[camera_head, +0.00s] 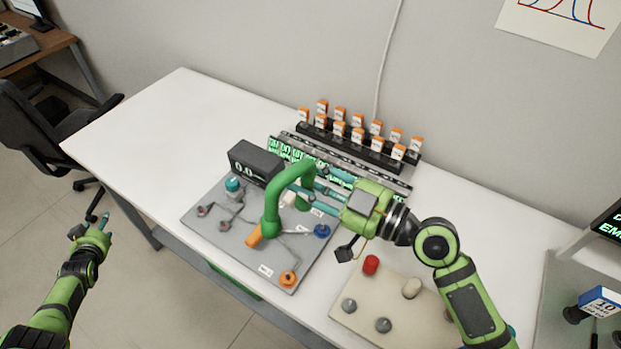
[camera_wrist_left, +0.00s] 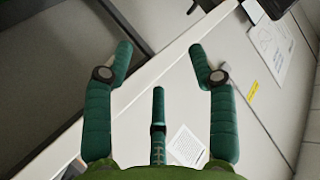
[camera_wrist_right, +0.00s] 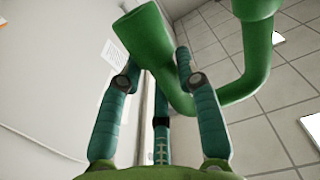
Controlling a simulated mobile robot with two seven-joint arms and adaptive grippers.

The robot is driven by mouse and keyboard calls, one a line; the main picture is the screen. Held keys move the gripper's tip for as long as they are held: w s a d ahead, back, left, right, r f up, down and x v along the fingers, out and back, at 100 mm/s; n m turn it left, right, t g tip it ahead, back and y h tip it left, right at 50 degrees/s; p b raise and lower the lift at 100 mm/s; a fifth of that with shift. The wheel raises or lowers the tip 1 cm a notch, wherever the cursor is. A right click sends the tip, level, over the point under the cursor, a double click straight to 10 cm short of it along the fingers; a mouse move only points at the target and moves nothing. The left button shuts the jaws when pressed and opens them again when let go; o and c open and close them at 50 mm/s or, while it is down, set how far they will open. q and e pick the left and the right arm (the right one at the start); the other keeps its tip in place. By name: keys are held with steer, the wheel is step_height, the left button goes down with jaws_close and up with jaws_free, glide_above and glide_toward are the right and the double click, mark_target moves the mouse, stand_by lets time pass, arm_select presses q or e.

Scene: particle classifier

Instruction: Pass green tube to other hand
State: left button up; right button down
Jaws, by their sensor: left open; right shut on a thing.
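The green tube (camera_head: 271,200) is a bent pipe held above the grey panel in the middle of the table. My right gripper (camera_head: 312,188) is shut on it from the right. In the right wrist view the tube (camera_wrist_right: 254,70) forms a U shape with flared ends, and its near part lies between the fingertips (camera_wrist_right: 156,72). My left gripper (camera_head: 98,222) is open and empty, low at the left, off the table's front edge and well apart from the tube. In the left wrist view its fingers (camera_wrist_left: 160,58) are spread with nothing between them.
The grey panel (camera_head: 205,215) carries a dark display box (camera_head: 255,163), knobs and an orange piece (camera_head: 254,238). Racks with orange-topped items (camera_head: 340,128) stand behind. A beige board (camera_head: 350,315) with knobs lies at front right. The table's left part (camera_head: 165,125) is clear.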

steer(key=shift+d, duration=0.1)
arm_select(q)
steer(key=s+d+f+m+g+h, duration=0.25)
steer(key=s+d+f+g, duration=0.25)
steer(key=s+d+f, duration=1.35)
steer(key=s+d+f+g+h, duration=0.1)
steer(key=s+d+f+g, duration=0.1)
steer(key=s+d+f, duration=0.3)
steer(key=s+d+f+m+g+h, duration=0.1)
steer(key=s+d+f, duration=0.4)
steer(key=s+d, duration=0.9)
steer(key=s+g+h, duration=0.1)
steer(key=s+g, duration=0.1)
steer(key=s, duration=0.3)
steer(key=shift+s+f+g, duration=0.3)
steer(key=shift+s+f, duration=0.05)
steer(key=shift+s, duration=0.05)
steer(key=shift+m, duration=0.25)
